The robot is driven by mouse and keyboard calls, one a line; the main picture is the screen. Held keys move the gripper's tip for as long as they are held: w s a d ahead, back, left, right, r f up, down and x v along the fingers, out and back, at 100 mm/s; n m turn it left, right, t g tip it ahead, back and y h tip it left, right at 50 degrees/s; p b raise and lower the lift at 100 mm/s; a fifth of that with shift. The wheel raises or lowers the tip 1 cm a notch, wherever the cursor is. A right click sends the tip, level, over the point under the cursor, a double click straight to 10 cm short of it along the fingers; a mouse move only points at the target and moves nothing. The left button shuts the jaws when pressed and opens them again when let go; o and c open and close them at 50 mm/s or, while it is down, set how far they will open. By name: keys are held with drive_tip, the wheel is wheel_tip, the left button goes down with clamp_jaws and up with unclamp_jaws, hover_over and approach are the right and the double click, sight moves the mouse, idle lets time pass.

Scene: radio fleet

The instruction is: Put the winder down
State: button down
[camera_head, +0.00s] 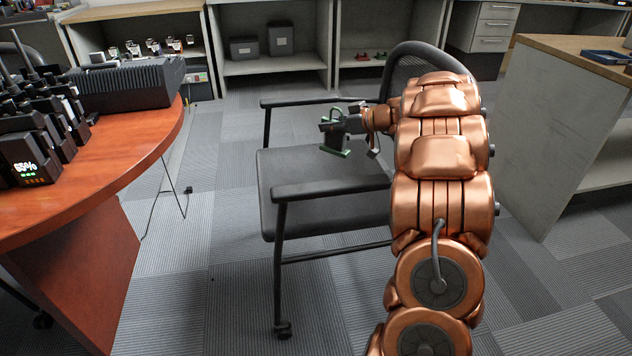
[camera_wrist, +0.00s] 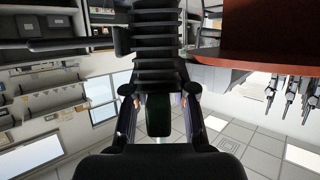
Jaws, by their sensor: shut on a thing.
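The winder is a small green piece (camera_head: 336,152) at the end of my gripper (camera_head: 345,128) in the head view. It appears over the back part of a black chair's seat (camera_head: 330,210); I cannot tell whether it touches the seat. In the wrist view the dark green winder (camera_wrist: 158,115) shows between the two fingers of my gripper (camera_wrist: 159,98), which is shut on it. The fingers and dark gripper parts hide some of the winder.
The chair has armrests (camera_head: 335,188) on both sides of the seat. A round reddish wooden table (camera_head: 140,140) with radios and a charger stands left. Grey shelves (camera_head: 275,68) line the back. A wood-topped counter (camera_head: 560,130) stands right.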

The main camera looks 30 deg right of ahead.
sight(348, 155)
drive_tip(key=shift+w+f+b, duration=0.2)
drive_tip(key=shift+f+b, duration=0.1)
drive_tip(key=shift+f, duration=0.5)
wheel_tip(348, 155, down, 5)
drive_tip(key=shift+w+a+f+b, duration=0.1)
drive_tip(key=shift+w+a+b, duration=0.05)
drive_tip(key=shift+b, duration=0.55)
drive_tip(key=shift+f+b, duration=0.6)
drive_tip(key=shift+f, duration=1.4)
drive_tip(key=shift+f+b, duration=0.2)
drive_tip(key=shift+b, duration=0.15)
drive_tip(key=c, duration=0.9)
unclamp_jaws()
drive_tip(key=shift+c, duration=0.2)
drive_tip(key=shift+r, duration=0.1)
drive_tip(key=shift+r+p, duration=0.15)
drive_tip(key=shift+p, duration=0.25)
drive_tip(key=shift+s+r, duration=0.15)
drive_tip(key=shift+s, duration=0.2)
drive_tip(key=p+v, duration=0.1)
drive_tip(key=v, duration=0.6)
drive_tip(key=shift+p, duration=0.3)
